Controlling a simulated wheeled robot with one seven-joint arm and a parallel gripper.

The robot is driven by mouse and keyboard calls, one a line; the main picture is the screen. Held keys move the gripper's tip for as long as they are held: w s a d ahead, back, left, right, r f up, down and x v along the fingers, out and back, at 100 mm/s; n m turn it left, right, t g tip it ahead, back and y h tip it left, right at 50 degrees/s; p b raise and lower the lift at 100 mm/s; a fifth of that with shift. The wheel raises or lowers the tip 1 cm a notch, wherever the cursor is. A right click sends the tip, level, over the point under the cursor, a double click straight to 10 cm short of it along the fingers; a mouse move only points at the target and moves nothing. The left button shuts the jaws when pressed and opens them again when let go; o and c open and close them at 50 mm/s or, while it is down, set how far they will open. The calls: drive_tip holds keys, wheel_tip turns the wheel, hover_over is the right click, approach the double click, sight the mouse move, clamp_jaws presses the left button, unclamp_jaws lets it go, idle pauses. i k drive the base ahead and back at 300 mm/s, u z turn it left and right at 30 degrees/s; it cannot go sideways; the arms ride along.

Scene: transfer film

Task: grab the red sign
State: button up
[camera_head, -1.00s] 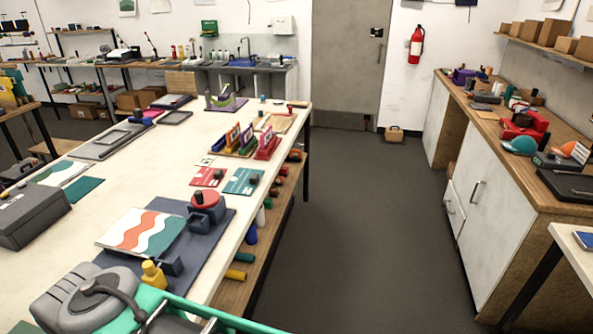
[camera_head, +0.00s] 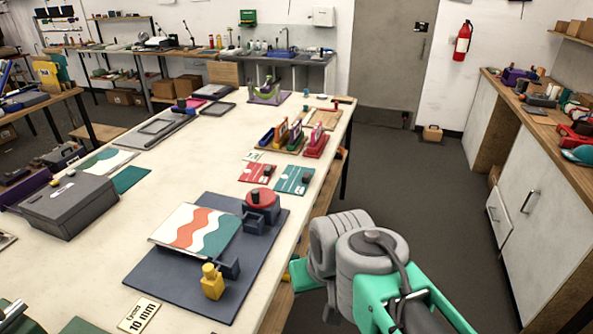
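A small red sign (camera_head: 257,172) with white marks and a dark knob-like piece on it lies flat on the white table, left of a similar teal sign (camera_head: 295,180). Nothing touches it from my side. My grey and green arm (camera_head: 372,255) is at the lower right, beyond the table's right edge, nearer to me than the sign. A small dark part under the arm's end (camera_head: 328,308) may be my gripper; its fingers cannot be made out.
A dark mat (camera_head: 150,283) with a wavy-striped print (camera_head: 197,231), a red-topped device (camera_head: 261,203) and a yellow bottle (camera_head: 212,282) lies nearer than the sign. A rack with coloured upright pieces (camera_head: 284,138) stands behind it. Open floor is right of the table.

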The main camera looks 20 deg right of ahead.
sight(254, 172)
drive_tip(key=z, duration=1.4)
drive_tip(key=i, duration=2.55)
drive_tip(key=u, duration=3.75)
drive_tip(key=i, duration=0.5)
drive_tip(key=u, duration=0.05)
